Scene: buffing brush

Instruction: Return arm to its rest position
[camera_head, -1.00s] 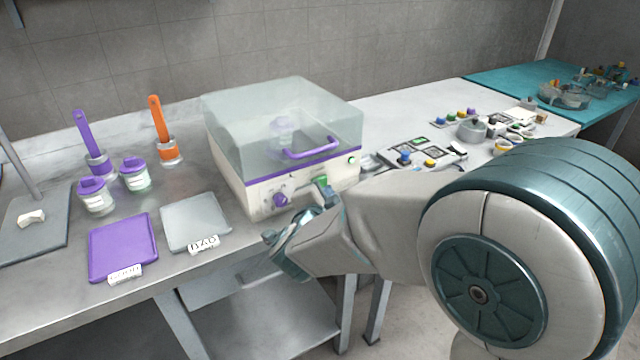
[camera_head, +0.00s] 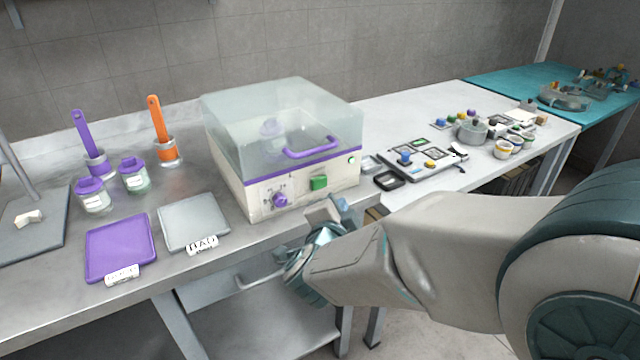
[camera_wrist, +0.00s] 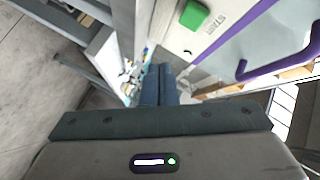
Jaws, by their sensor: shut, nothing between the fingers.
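My arm crosses the right side of the head view. My gripper (camera_head: 338,212) is in front of the bench edge, just below and in front of the white machine (camera_head: 300,160) with the clear lid. In the wrist view my gripper (camera_wrist: 158,84) has its fingers together with nothing between them. The machine's green button (camera_wrist: 193,14) and purple handle (camera_wrist: 275,62) also show in the wrist view, apart from the fingers. The lid is down.
A purple tray (camera_head: 121,248) and a grey tray (camera_head: 193,222) lie left of the machine. Two lidded jars (camera_head: 94,197) and two brushes in holders stand behind them. A control panel (camera_head: 425,157) and small pots sit on the right bench. The floor is clear.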

